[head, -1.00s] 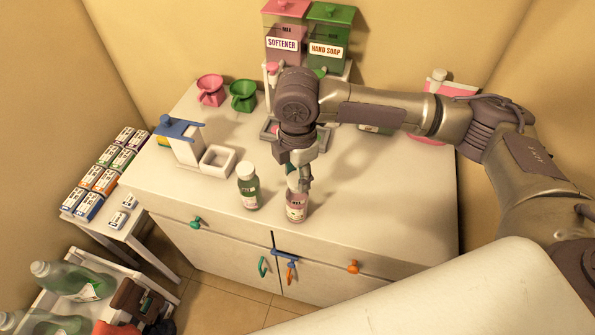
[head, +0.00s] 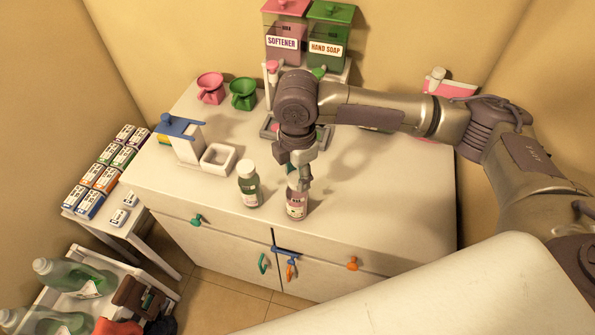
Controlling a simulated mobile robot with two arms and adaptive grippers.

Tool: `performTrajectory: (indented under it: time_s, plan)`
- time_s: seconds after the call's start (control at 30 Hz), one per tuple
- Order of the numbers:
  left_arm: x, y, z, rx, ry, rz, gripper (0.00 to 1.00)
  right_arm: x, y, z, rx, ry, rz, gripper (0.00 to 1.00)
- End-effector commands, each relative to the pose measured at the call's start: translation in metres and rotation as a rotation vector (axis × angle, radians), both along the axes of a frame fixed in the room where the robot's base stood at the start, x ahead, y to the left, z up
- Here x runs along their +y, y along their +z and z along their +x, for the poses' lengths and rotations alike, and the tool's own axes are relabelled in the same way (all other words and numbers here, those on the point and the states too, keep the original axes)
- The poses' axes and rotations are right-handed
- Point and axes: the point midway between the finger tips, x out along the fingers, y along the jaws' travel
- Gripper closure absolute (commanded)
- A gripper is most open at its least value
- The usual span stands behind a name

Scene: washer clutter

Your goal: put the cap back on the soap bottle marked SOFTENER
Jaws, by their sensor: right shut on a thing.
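A small pink bottle (head: 297,208) with a pale label stands near the cabinet top's front edge; its label is too small to read. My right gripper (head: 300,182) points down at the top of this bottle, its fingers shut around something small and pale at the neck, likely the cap. The fingers partly hide the neck, so I cannot tell whether the cap is seated. A green bottle (head: 249,188) with a white cap stands just to the left. The word SOFTENER shows on the pink dispenser (head: 284,42) at the back. My left gripper is not in view.
A green HAND SOAP dispenser (head: 328,47) stands beside the pink one. Pink (head: 210,90) and green (head: 243,95) cups, a blue-topped holder (head: 181,140) and a white square dish (head: 217,158) are to the left. The cabinet top's right side is mostly clear.

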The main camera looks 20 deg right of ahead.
Motion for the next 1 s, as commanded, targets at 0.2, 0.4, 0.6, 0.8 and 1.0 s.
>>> performTrajectory:
  time_s: [0.2,0.4,0.6,0.8,1.0]
  plan:
    - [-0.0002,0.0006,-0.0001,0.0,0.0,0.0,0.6,0.0001,0.0001,0.0,0.0,0.0,0.0,0.72]
    - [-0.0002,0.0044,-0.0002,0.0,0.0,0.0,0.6,0.0002,-0.0007,-0.0001,0.0,0.0,0.0,0.72]
    - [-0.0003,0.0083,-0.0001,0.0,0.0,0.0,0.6,0.0004,-0.0027,-0.0003,0.0,0.0,0.001,0.72]
    - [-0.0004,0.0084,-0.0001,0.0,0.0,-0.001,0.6,0.0004,-0.004,-0.0001,0.0,0.001,0.001,0.56]
    - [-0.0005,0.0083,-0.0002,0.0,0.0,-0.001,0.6,0.0003,-0.004,-0.0001,0.0,0.0,0.0,0.29]
